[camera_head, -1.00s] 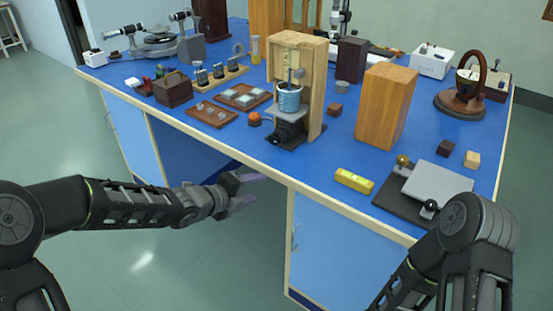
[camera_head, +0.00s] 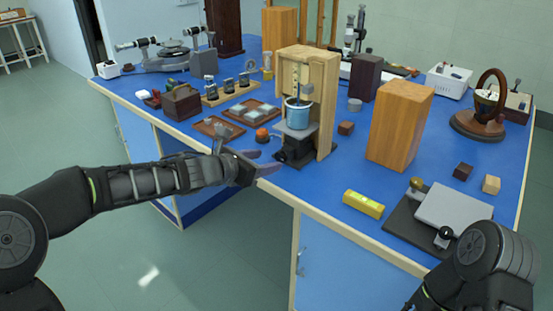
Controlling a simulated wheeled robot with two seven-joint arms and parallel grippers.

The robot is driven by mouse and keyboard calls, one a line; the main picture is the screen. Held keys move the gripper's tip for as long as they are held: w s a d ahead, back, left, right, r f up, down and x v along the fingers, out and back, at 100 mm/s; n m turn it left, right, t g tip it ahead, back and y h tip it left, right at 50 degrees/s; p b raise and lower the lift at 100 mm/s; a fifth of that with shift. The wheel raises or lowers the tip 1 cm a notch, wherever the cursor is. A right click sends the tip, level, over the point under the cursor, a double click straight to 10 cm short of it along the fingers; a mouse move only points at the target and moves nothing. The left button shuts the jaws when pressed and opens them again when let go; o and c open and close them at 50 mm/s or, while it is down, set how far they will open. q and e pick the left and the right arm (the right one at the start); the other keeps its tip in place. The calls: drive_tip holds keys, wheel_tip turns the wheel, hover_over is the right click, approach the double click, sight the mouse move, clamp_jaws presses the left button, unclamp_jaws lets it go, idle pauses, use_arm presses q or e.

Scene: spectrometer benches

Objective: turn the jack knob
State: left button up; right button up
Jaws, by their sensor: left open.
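A small lab jack (camera_head: 293,150) with a dark body stands at the foot of an open wooden housing (camera_head: 323,105). Its grey top plate (camera_head: 302,132) bears a blue beaker (camera_head: 298,114). A small dark knob (camera_head: 280,156) shows low on the jack's left front side. My left gripper (camera_head: 271,160) reaches in from the left over the table's front edge. Its purple-grey fingers are open and empty, with their tips just left of the jack knob. I cannot tell whether they touch it. My right gripper is not in view; only my right arm shows at bottom right.
An orange round thing (camera_head: 262,135) and a brown tray (camera_head: 216,127) lie close behind my left gripper. A yellow level (camera_head: 363,204) lies near the front edge. A tall wooden block (camera_head: 399,125) stands to the right. Blue tabletop (camera_head: 320,178) is clear before the jack.

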sight(279, 158)
use_arm(q)
drive_tip(key=x, duration=0.6)
drive_tip(key=shift+c, duration=0.2)
clamp_jaws()
